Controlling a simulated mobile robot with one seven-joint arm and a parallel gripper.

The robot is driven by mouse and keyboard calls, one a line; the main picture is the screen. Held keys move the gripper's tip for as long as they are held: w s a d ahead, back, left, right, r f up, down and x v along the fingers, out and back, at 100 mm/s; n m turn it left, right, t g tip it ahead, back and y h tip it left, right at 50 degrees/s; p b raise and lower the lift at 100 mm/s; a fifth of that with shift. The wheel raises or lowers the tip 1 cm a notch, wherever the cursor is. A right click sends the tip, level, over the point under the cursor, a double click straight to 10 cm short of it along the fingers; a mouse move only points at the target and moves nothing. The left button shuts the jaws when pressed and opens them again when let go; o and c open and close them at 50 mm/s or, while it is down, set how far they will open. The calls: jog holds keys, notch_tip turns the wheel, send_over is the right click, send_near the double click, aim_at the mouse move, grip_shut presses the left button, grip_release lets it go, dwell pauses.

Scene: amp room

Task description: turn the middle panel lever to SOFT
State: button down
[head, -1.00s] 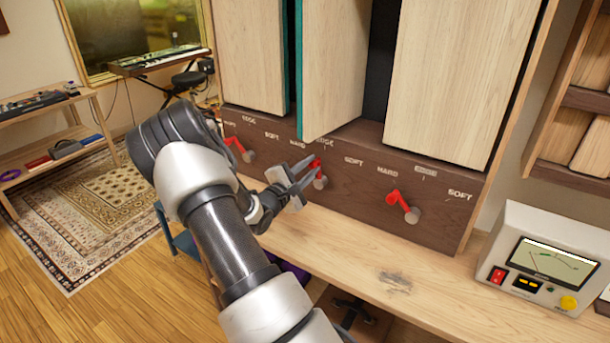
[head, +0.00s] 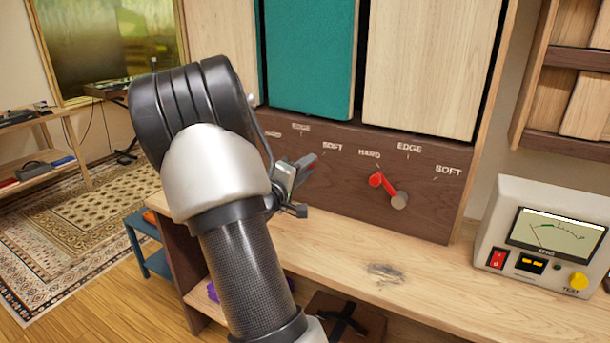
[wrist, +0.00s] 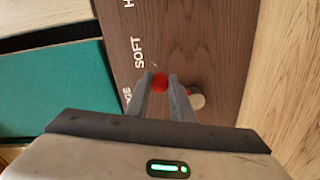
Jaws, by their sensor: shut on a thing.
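The middle panel lever has a red knob (wrist: 159,83), seen in the wrist view between the two fingers of my gripper (wrist: 160,79). Its pale round pivot (wrist: 197,98) shows to the right of the fingers. The knob is close to the tick at the SOFT label (wrist: 139,51); I cannot tell whether it lines up exactly. In the head view my gripper (head: 305,166) is at the dark strip, below the middle SOFT label (head: 332,147), and hides the lever. The middle panel (head: 311,55) above shows its teal face.
The right panel (head: 432,65) shows pale wood, and its red lever (head: 378,181) points toward HARD. A meter box (head: 540,237) stands on the wooden desk (head: 340,260) at the right. The desk in front of the strip is mostly clear.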

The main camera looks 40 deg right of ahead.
jog(key=shift+s+f+m+b, duration=0.2)
jog(key=shift+f+m+b, duration=0.1)
jog(key=shift+m, duration=0.2)
jog(key=c, duration=1.5)
grip_release()
jog(key=shift+c, duration=0.2)
jog(key=shift+r, duration=0.1)
jog(key=p+v, duration=0.2)
jog(key=v, duration=1.5)
jog(key=shift+a, duration=0.2)
jog(key=shift+s+r, duration=0.1)
jog(key=shift+s, duration=0.05)
